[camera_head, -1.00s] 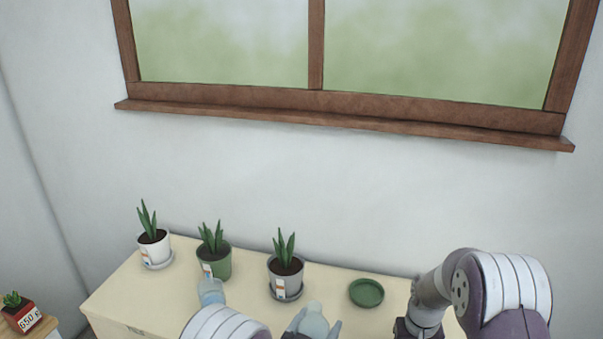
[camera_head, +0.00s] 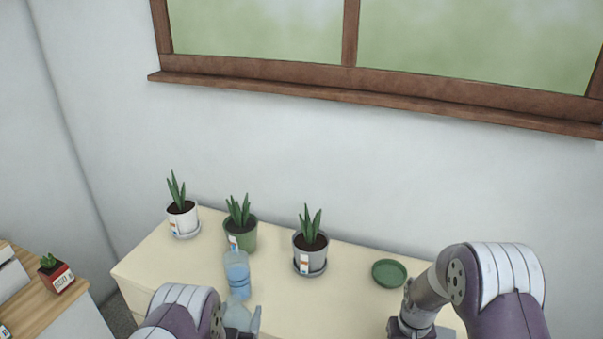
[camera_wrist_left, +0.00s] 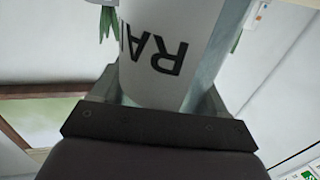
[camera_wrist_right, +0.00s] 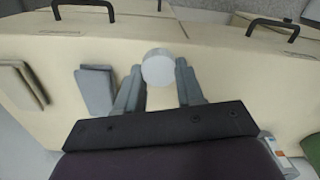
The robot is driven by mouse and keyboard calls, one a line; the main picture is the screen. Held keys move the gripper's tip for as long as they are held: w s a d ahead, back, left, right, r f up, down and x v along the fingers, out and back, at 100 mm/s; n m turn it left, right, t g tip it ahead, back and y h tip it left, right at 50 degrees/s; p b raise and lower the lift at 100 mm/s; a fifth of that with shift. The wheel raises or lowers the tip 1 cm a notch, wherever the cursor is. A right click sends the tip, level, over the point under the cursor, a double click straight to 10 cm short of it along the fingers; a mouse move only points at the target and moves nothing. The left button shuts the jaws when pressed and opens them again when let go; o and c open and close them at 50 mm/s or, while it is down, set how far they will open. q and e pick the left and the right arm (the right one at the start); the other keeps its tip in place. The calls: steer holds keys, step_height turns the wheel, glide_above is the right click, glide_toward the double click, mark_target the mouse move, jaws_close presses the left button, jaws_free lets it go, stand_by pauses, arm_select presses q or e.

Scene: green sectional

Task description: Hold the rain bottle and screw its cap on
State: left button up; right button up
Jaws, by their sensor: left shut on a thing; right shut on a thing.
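My left gripper (camera_head: 240,325) is shut on the rain bottle (camera_head: 237,313), pale and see-through, at the bottom of the head view. In the left wrist view the rain bottle (camera_wrist_left: 165,60) fills the jaws, with the black letters "RA" upside down on its white label. My right gripper (camera_wrist_right: 158,85) is shut on a round white cap (camera_wrist_right: 158,67), above the cabinet in the right wrist view. The right fingers do not show in the head view. The cap is apart from the bottle.
Potted plants in white (camera_head: 183,218), green (camera_head: 242,236) and grey (camera_head: 311,251) pots stand along the wall. A green saucer (camera_head: 389,273) lies at the right. Bare cabinet top lies between.

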arm_select(q)
steer(key=s+d+f+m+g+h, duration=0.2)
steer(key=d+m+h, duration=0.2)
steer(key=d, duration=0.3)
steer(key=s+d+f+m+g+h, duration=0.2)
steer(key=s+d+m+h, duration=0.1)
steer(key=d+h, duration=0.4)
steer(key=shift+s+d+f+m+h, duration=0.25)
steer(key=shift+d+m+h, duration=0.1)
steer(key=shift+m, duration=0.15)
arm_select(e)
steer(key=s+a+r+n, duration=0.2)
steer(key=a+r+n, duration=0.6)
steer(key=a+n, duration=0.4)
steer(key=s+a+r+n, duration=0.1)
steer(key=a+r+n, duration=0.8)
steer(key=n, duration=1.1)
steer(key=a, duration=0.3)
steer(key=shift+s+a+n, duration=0.2)
steer(key=shift+s+n, duration=0.1)
steer(key=shift+s, duration=0.1)
